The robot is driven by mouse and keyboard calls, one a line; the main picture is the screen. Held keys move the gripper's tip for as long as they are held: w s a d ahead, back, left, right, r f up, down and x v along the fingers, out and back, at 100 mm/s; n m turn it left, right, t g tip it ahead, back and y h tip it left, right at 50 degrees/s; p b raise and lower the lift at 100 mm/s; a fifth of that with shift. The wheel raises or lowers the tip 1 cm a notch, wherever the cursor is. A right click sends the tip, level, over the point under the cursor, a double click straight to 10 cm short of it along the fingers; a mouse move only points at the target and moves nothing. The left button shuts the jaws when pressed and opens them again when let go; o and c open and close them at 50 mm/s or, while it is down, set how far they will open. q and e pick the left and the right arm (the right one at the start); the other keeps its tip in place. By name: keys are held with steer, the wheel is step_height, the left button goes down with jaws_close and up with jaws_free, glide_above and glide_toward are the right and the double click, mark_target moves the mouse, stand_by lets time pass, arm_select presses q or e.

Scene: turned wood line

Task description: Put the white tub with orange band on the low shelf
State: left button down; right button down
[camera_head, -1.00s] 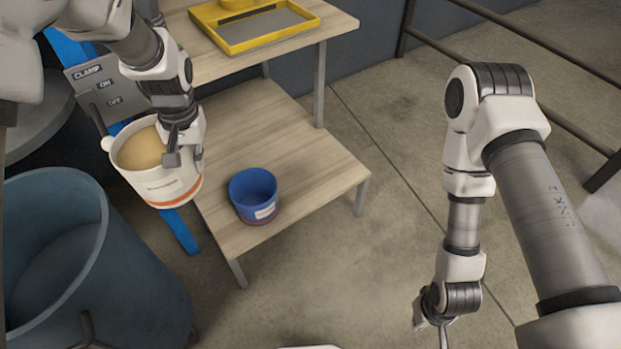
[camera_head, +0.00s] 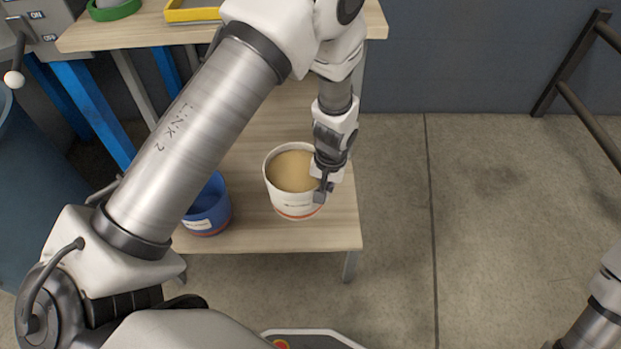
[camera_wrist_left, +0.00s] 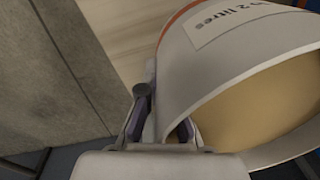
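The white tub with orange band (camera_head: 290,201) is upright over the right part of the low shelf (camera_head: 262,238), with tan contents inside. I cannot tell whether its base touches the boards. My left gripper (camera_head: 323,187) is shut on the tub's wall at the right side of its rim. In the left wrist view the fingers (camera_wrist_left: 163,128) straddle the wall of the tub (camera_wrist_left: 225,55), and its label reads "2 litres". My right gripper is out of view; only part of that arm shows at the lower right.
A blue tub (camera_head: 208,212) stands on the low shelf left of the white one, partly behind my left arm. The upper shelf (camera_head: 130,30) holds a yellow tray (camera_head: 190,14) and a green ring-shaped item (camera_head: 113,10). Open floor lies to the right.

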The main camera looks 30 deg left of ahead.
arm_select(q)
step_height(320, 180, down, 8)
steer(key=b, duration=0.3)
steer(key=shift+a, duration=0.1)
steer(key=shift+f, duration=0.1)
steer(key=c, duration=1.3)
jaws_free()
steer(key=shift+s, duration=0.1)
steer(key=r+p, duration=0.2)
steer(key=r, duration=0.2)
steer(key=r+p, duration=0.2)
steer(key=r, duration=0.2)
steer(key=r+p, duration=0.1)
steer(key=r, duration=0.3)
steer(key=shift+d+r+p, duration=0.15)
steer(key=shift+d+p, duration=0.25)
